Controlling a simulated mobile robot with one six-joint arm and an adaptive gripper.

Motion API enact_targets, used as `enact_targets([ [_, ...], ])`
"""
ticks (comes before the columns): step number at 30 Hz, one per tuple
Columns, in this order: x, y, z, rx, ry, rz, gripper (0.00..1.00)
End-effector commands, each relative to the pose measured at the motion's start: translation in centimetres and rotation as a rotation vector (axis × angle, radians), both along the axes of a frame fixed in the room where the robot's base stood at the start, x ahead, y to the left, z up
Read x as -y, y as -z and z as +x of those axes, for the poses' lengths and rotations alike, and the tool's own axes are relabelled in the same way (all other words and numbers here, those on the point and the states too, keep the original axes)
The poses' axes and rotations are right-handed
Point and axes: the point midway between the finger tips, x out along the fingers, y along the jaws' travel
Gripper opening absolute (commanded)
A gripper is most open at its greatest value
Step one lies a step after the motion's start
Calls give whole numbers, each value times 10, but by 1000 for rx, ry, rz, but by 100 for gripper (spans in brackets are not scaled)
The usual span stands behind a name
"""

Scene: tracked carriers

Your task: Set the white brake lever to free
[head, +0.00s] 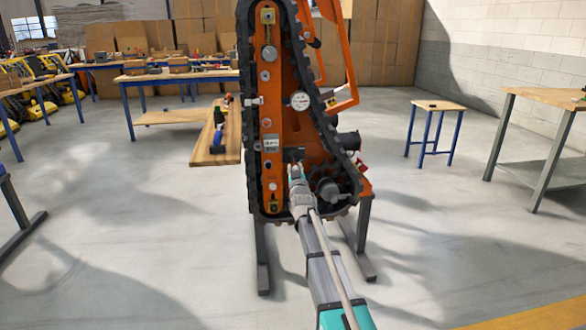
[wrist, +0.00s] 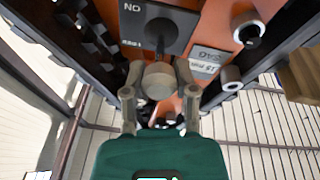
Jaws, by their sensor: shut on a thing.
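The brake lever is on the orange front of the upright tracked carrier (head: 278,110), low down. In the wrist view its pale rounded grip (wrist: 158,82) sits between the fingers, below a dark plate (wrist: 150,25) with a round hub and lettering. The dark plate also shows in the head view (head: 293,154), just above my gripper. My gripper (head: 296,172) is shut on the lever's grip; its two fingers (wrist: 160,76) press from both sides in the wrist view. The fingers hide part of the lever, and I cannot tell its setting.
A pale label (wrist: 206,62) and a round stud (wrist: 249,30) lie right of the plate. Dark tracks (head: 335,125) edge the carrier. A wooden board (head: 215,157) adjoins its left side. A small stool (head: 436,106) stands right. The floor around is mostly clear.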

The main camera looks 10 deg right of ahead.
Motion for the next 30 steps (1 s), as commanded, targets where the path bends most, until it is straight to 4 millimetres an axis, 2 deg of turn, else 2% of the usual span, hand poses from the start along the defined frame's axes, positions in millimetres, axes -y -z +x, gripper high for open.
enact_targets([
  [3,2,-14,-1,8,3,-1,0],
  [15,6,-44,2,8,8,-2,0],
  [30,9,-44,3,4,10,-2,0],
])
